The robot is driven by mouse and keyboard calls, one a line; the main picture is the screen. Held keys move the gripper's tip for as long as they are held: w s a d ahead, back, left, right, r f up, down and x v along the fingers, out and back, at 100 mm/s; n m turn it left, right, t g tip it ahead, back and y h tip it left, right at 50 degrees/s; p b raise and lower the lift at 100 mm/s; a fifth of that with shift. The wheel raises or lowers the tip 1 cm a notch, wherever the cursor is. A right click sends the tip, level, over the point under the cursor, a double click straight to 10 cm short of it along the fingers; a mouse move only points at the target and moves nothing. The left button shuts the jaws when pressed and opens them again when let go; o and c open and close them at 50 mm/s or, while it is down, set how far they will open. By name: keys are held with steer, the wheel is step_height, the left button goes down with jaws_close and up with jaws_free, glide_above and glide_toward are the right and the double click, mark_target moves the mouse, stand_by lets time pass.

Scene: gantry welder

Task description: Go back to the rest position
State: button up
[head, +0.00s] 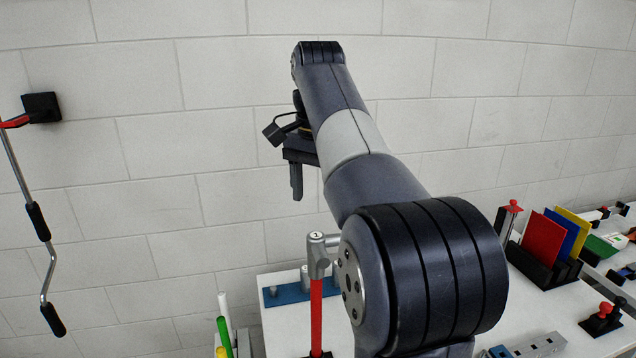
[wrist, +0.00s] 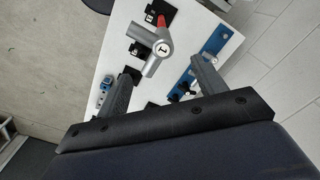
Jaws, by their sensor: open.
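My gripper (head: 297,190) hangs at the end of my raised arm, left of the middle in the head view, in front of the block wall. In the wrist view my gripper (wrist: 160,85) shows two dark fingers spread apart with nothing between them. Beyond the fingertips, lower down, is a grey tool head marked 1 (wrist: 160,48). In the head view this grey head (head: 318,250) sits on a red upright handle (head: 316,310) at the table. My gripper is above it and apart from it.
The white table (head: 285,335) carries a blue block with grey pegs (head: 287,290), a rack of coloured plates (head: 548,250) and a black-and-red piece (head: 602,318). A crank rod (head: 40,222) hangs from a wall mount at left. The wall (head: 180,150) is close behind my arm.

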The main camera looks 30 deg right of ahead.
mark_target(318, 236)
steer(key=shift+r, duration=0.55)
steer(key=shift+f, duration=0.1)
step_height(318, 236, down, 10)
steer(key=shift+f+b, duration=0.1)
steer(key=shift+b, duration=0.35)
steer(key=shift+r+p, duration=0.4)
steer(key=shift+r, duration=0.05)
